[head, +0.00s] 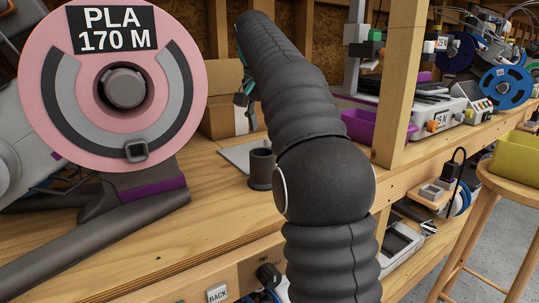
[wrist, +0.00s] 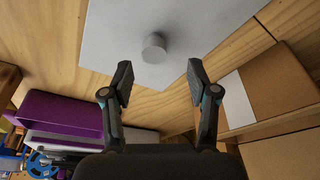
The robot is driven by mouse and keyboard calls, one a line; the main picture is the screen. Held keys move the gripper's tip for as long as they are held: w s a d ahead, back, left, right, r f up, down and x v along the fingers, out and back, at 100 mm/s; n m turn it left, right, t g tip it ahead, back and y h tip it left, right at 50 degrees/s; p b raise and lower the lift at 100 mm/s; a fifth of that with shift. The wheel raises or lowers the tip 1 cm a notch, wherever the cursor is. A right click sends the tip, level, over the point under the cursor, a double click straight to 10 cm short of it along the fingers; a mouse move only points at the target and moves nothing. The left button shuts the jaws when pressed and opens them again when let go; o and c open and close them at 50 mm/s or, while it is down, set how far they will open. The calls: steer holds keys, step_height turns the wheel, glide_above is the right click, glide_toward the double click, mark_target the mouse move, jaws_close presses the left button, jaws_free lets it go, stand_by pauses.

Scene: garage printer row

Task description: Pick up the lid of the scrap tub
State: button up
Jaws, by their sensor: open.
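A flat light-grey lid (wrist: 190,18) with a short round knob (wrist: 153,47) fills the top of the wrist view. In the head view a grey plate (head: 232,156), apparently the same lid, lies on the wooden bench, partly behind my arm. My gripper (wrist: 160,82) is open and empty, its two fingers spread apart. The knob shows beyond the fingertips, near the middle of the gap and slightly left, not between them. In the head view my gripper (head: 243,98) is mostly hidden behind my arm. I cannot tell whether a tub is under the lid.
A dark cup (head: 261,170) stands beside the lid. A cardboard box (head: 220,112) stands behind it. A purple bin (wrist: 62,113) is left in the wrist view. A large pink spool (head: 75,95) and a wooden post (head: 398,90) flank my arm.

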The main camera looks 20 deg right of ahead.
steer(key=f, duration=0.2)
steer(key=f+b, duration=0.1)
steer(key=shift+s+d+f, duration=0.15)
steer(key=shift+d+f, duration=0.25)
steer(key=shift+w+d+f+b, duration=0.1)
steer(key=shift+w+f+b, duration=0.15)
steer(key=shift+f, duration=0.35)
jaws_close()
